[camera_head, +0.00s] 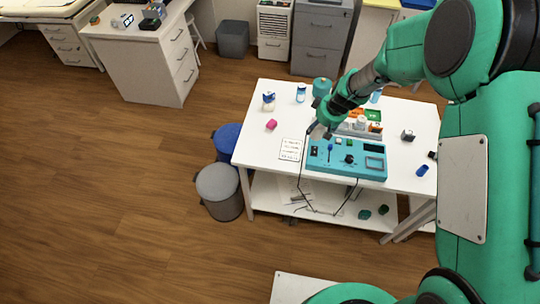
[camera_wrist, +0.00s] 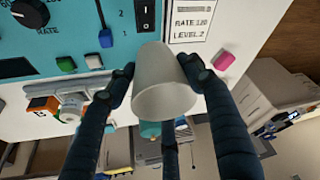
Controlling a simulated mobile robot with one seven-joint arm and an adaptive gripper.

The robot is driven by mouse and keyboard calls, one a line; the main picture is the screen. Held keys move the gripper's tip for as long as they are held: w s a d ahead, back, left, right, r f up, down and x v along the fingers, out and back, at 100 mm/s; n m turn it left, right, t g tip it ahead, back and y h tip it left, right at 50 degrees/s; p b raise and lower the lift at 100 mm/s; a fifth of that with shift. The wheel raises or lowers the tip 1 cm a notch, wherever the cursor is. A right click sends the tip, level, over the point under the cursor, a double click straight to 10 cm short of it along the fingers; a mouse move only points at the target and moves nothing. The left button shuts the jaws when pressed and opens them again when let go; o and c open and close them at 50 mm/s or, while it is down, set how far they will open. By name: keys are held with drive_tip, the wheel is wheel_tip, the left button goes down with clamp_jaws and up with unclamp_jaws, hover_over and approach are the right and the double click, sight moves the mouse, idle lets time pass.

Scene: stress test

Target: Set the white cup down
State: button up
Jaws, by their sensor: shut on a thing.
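The white cup (camera_wrist: 160,84) is between the dark fingers of my gripper (camera_wrist: 158,85) in the wrist view, its wide open mouth facing the camera. The fingers close on its sides, with a third finger below. In the head view, my gripper (camera_head: 322,130) is over the white table (camera_head: 262,165), near the back left of the teal control panel (camera_head: 345,160). In the wrist view the teal panel (camera_wrist: 75,30) is at upper left, behind the cup. I cannot tell whether the cup touches anything.
A printed card (camera_head: 290,150) and pink block (camera_head: 271,124) lie left of the panel. Behind it are a tray area with orange blocks (camera_head: 375,127), a teal can (camera_head: 321,86) and a blue bottle (camera_head: 301,93). A grey cube (camera_head: 407,134) is right. The table's front-left is clear.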

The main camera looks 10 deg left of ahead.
drive_tip(key=s+a+f+n+b, duration=0.1)
drive_tip(key=s+a, duration=0.2)
drive_tip(key=s, duration=0.3)
drive_tip(key=s+a+f+n+b, duration=0.1)
drive_tip(key=s+a+f+n, duration=0.1)
drive_tip(key=s+a, duration=0.2)
drive_tip(key=s+a+f+n+g+b, duration=0.1)
drive_tip(key=s+a+n, duration=0.1)
drive_tip(key=s, duration=0.7)
drive_tip(key=shift+s+a+f+y+b, duration=0.3)
drive_tip(key=shift+a+y, duration=0.1)
drive_tip(key=shift+a, duration=0.5)
drive_tip(key=shift+w, duration=0.1)
drive_tip(key=w+a, duration=0.2)
drive_tip(key=w, duration=0.2)
drive_tip(key=w+a+f, duration=0.1)
drive_tip(key=w+a, duration=0.2)
drive_tip(key=w, duration=0.2)
drive_tip(key=w+a, duration=0.2)
drive_tip(key=w, duration=0.3)
drive_tip(key=shift+a+f, duration=0.25)
drive_tip(key=shift+f, duration=0.1)
drive_tip(key=shift+f+b, duration=0.65)
drive_tip(key=shift+f, duration=0.95)
drive_tip(key=shift+f, duration=0.15)
